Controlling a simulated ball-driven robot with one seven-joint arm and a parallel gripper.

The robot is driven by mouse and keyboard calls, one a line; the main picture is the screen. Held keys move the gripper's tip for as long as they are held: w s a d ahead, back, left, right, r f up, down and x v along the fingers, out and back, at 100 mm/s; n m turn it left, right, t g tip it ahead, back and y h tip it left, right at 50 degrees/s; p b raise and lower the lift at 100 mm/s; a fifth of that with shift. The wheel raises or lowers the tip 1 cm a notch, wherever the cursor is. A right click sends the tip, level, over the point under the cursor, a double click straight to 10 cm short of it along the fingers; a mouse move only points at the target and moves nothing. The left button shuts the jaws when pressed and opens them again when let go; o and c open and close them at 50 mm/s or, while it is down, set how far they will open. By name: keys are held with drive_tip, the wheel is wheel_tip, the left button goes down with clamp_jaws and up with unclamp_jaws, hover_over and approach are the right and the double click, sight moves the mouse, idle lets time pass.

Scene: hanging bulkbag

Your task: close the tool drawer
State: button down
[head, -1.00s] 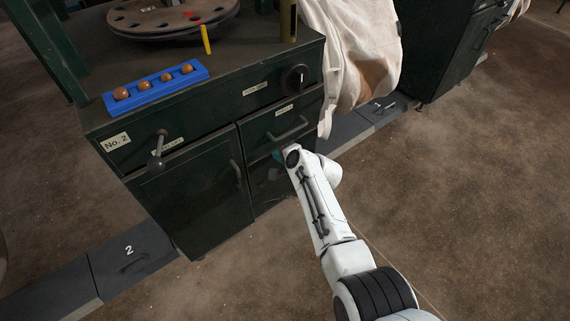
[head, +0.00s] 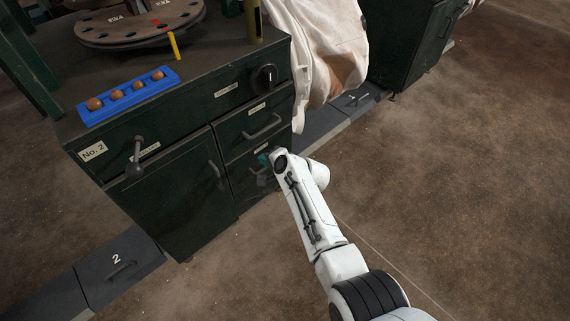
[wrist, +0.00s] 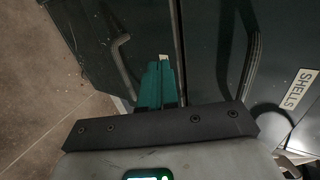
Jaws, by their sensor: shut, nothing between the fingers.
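The dark green cabinet has two stacked drawers at its right. The upper drawer (head: 244,127) carries a bar handle and a label that reads SHELLS in the wrist view (wrist: 298,89). The lower drawer (head: 242,182) is partly hidden by my arm; its handle shows in the wrist view (wrist: 121,62). Its label is mostly covered, so I cannot read it as the tool drawer's. My gripper (head: 263,158) has teal fingers, shut and empty, in front of the lower drawer's upper part, also in the wrist view (wrist: 160,80). Touch and any small drawer gap are unclear.
A cabinet door (head: 180,190) with a handle is left of the drawers. A knob (head: 264,77) and a lever (head: 135,165) stick out above. A pale bulk bag (head: 325,75) hangs close at the right. Floor is open at front right.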

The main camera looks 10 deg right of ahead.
drive_tip(key=p+v, duration=0.4)
drive_tip(key=v, duration=0.5)
drive_tip(key=shift+p, duration=0.3)
drive_tip(key=shift+d+f, duration=0.1)
drive_tip(key=shift+f, duration=0.05)
drive_tip(key=s+d+f+n+g+h, duration=0.1)
drive_tip(key=s+d+n+g+h, duration=0.15)
drive_tip(key=s+d, duration=0.5)
drive_tip(key=s+d+n+g+h, duration=0.1)
drive_tip(key=s+d+n+g, duration=0.2)
drive_tip(key=s, duration=0.8)
drive_tip(key=s+d+f+n+g+h, duration=0.1)
drive_tip(key=s+d+n, duration=0.2)
drive_tip(key=s+d, duration=0.45)
drive_tip(key=s+d+r+n+g+h, duration=0.1)
drive_tip(key=s+d+r, duration=0.1)
drive_tip(key=s, duration=0.6)
drive_tip(key=s+d+r+n+g+h, duration=0.1)
drive_tip(key=s+r+h, duration=0.15)
drive_tip(key=s, duration=0.45)
wheel_tip(320, 180, up, 21)
drive_tip(key=s+p, duration=0.1)
drive_tip(key=p, duration=1.9)
drive_tip(key=shift+s+d+y, duration=0.25)
drive_tip(key=shift+d+y, duration=0.15)
